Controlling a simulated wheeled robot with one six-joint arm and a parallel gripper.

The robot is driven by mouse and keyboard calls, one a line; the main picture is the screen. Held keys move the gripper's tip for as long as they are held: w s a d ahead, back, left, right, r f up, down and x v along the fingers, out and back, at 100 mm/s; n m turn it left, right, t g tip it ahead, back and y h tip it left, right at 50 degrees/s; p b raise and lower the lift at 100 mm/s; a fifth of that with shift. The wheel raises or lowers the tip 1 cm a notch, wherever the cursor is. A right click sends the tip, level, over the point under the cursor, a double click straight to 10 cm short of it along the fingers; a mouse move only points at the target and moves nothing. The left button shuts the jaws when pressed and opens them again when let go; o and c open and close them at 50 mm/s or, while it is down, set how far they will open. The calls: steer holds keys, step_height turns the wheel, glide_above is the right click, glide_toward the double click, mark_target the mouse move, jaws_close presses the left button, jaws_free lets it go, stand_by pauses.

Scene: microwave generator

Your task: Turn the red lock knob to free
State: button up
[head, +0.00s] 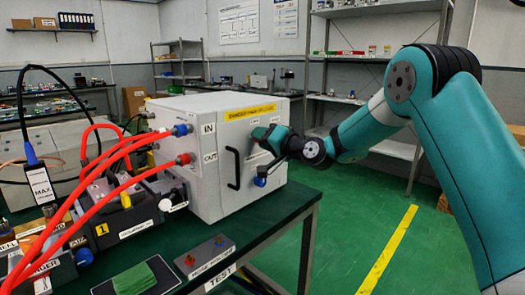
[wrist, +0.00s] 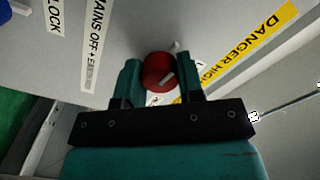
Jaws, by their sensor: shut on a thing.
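The red lock knob (wrist: 158,73) shows in the wrist view on the grey box front, with a pale pointer mark slanting up to the right. My gripper (wrist: 158,78) has its two teal fingers on either side of the knob and is shut on it. In the head view my gripper (head: 268,140) is against the front of the white box (head: 215,190), below the yellow danger label (head: 250,112). The knob itself is hidden there behind the gripper.
A black handle (head: 233,168) and a blue lever (head: 260,181) stick out of the box front near my gripper. Red cables (head: 85,190) run to the box's left side. The box stands on a green table (head: 265,225). The floor to the right is clear.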

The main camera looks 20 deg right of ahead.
steer(key=shift+f+n+b, duration=0.15)
steer(key=shift+n+b, duration=0.35)
steer(key=shift+b, duration=0.1)
steer(key=o, duration=0.9)
steer(key=shift+s, duration=0.1)
steer(key=b+v, duration=0.3)
steer(key=v, duration=1.4)
steer(key=shift+s+b, duration=0.1)
steer(key=shift+b, duration=0.3)
